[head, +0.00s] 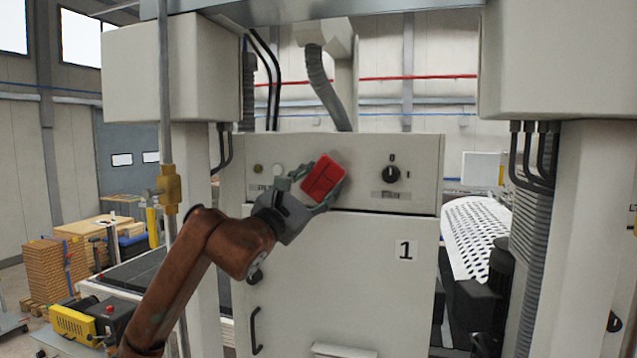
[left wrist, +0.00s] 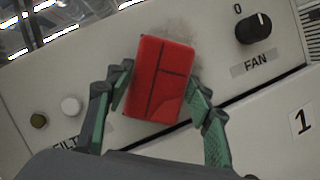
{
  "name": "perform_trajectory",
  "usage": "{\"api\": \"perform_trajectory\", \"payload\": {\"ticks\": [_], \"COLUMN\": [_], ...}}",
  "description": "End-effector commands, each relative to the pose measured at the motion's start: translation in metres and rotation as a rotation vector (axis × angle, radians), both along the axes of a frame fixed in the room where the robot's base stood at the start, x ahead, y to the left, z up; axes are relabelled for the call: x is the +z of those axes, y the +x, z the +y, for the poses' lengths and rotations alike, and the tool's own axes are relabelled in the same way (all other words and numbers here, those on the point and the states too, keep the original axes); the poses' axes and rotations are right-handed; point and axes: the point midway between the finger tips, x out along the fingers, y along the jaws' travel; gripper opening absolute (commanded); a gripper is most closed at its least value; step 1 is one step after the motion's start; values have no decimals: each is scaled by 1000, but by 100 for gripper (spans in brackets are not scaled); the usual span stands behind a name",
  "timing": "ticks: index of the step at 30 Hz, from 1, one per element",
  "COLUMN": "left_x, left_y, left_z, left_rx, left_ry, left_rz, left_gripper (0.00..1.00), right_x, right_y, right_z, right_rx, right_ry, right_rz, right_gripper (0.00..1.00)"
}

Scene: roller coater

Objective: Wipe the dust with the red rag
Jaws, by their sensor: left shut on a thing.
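The red rag (head: 322,179) is a red block-like pad with dark crossing lines, in front of the control panel (head: 425,160) of a pale machine cabinet. My left gripper (head: 308,187) is shut on it, with a green finger on each side. In the left wrist view the red rag (left wrist: 160,79) sits between the fingertips of the left gripper (left wrist: 158,88). A grey dust smudge (left wrist: 183,30) shows on the panel around the rag's upper edge. The rag hides part of the panel, and I cannot tell whether it touches it. My right gripper is not in view.
A black FAN knob (left wrist: 253,28) is right of the rag. A white button (left wrist: 71,106) and an olive button (left wrist: 38,120) are to its left. Below is a cabinet door with a black handle (head: 255,330). Pale housings (head: 160,70) flank the panel on both sides.

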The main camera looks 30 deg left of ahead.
Motion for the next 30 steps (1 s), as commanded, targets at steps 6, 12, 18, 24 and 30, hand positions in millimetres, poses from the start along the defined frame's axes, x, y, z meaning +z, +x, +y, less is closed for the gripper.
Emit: {"api": "perform_trajectory", "payload": {"ticks": [6,12,18,24,30], "left_x": [0,0,0,0,0], "left_y": [4,8,9,11,14], "left_z": [1,2,1,-13,-29], "left_rx": [0,0,-1,-3,-3], "left_ry": [0,0,0,1,1], "left_rz": [0,0,-1,-1,-2], "left_gripper": [29,29,29,29,29], "right_x": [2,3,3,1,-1], "right_y": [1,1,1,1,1], "right_z": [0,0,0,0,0], "right_rx": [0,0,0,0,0], "right_ry": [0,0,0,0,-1], "right_rz": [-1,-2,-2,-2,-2], "right_gripper": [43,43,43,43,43]}}
